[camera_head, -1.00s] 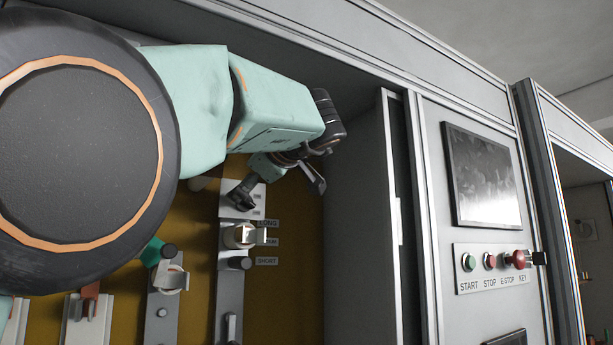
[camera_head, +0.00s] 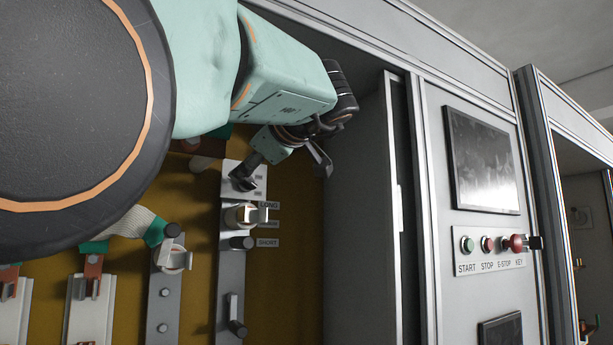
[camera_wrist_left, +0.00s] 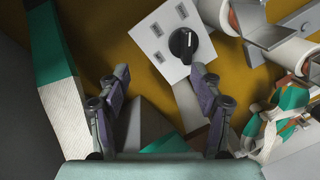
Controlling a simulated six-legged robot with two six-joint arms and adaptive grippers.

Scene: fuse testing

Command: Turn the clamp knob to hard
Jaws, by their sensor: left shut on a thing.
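A black knob (camera_head: 243,181) sits on a white plate (camera_head: 258,184) with small labels that I cannot read, near the top of a grey column. The knob also shows in the left wrist view (camera_wrist_left: 183,45), its white pointer line near upright. My left gripper (camera_head: 287,168) is just above and right of the knob. In the left wrist view its fingers (camera_wrist_left: 160,75) stand apart, with background between them. The knob lies beyond the fingertips, nearer the right finger, and I see no clear contact. My right gripper is in neither view.
A holder (camera_head: 243,216) with LONG and SHORT labels stands below the knob plate. A white textured piece with green ends (camera_head: 138,225) is at the left. The cabinet's grey side wall (camera_head: 358,220) is close right of my gripper; a button panel (camera_head: 497,250) is farther right.

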